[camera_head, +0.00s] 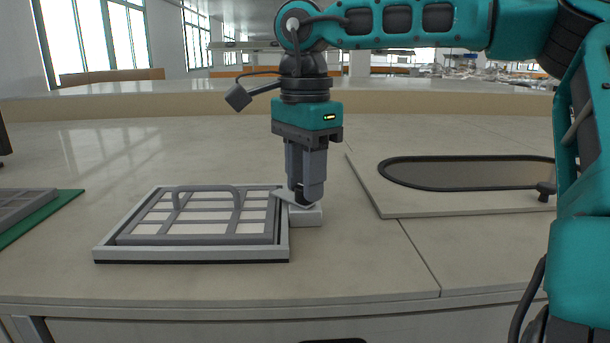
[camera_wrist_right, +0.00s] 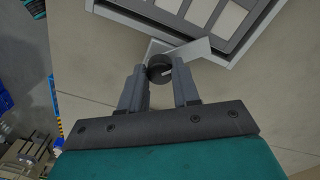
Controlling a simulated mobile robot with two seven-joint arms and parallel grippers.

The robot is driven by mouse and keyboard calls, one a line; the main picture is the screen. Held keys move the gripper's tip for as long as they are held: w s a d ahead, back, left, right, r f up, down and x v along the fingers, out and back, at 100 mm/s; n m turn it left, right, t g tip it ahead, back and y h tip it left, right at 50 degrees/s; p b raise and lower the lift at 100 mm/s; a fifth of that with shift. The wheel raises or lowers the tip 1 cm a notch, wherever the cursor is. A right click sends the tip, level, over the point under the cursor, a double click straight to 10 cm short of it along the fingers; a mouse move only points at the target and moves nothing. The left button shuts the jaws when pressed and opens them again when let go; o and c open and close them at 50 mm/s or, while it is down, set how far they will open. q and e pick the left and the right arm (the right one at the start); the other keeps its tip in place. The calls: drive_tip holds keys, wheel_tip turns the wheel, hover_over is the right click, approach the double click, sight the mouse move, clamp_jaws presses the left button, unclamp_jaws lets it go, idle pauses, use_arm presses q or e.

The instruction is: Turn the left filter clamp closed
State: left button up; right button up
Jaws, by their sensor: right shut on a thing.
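The grey filter frame (camera_head: 105,246) lies on the bench left of centre, with a barred grid and a raised handle (camera_head: 207,188). At its right edge is the only filter clamp I see, a light grey plate (camera_head: 288,198) above a small pale block (camera_head: 306,217). In the right wrist view the clamp plate (camera_wrist_right: 190,51) runs from a dark round knob (camera_wrist_right: 157,63) towards the frame (camera_wrist_right: 128,18), and its tip seems to overlap the rim. My right gripper (camera_head: 304,200) points down, shut on the knob; its fingers partly hide it. My left gripper is not in view.
A pale panel (camera_head: 395,206) with a black-rimmed oval lies to the right. Part of another grid (camera_head: 22,202) on a green mat (camera_head: 55,212) shows at the far left. The bench between that mat and the filter frame is clear.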

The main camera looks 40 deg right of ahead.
drive_tip(key=n, duration=0.4)
drive_tip(key=shift+n, duration=2.3)
drive_tip(key=o, duration=1.1)
drive_tip(key=shift+c, duration=0.2)
wheel_tip(320, 180, up, 13)
drive_tip(key=shift+f, duration=0.1)
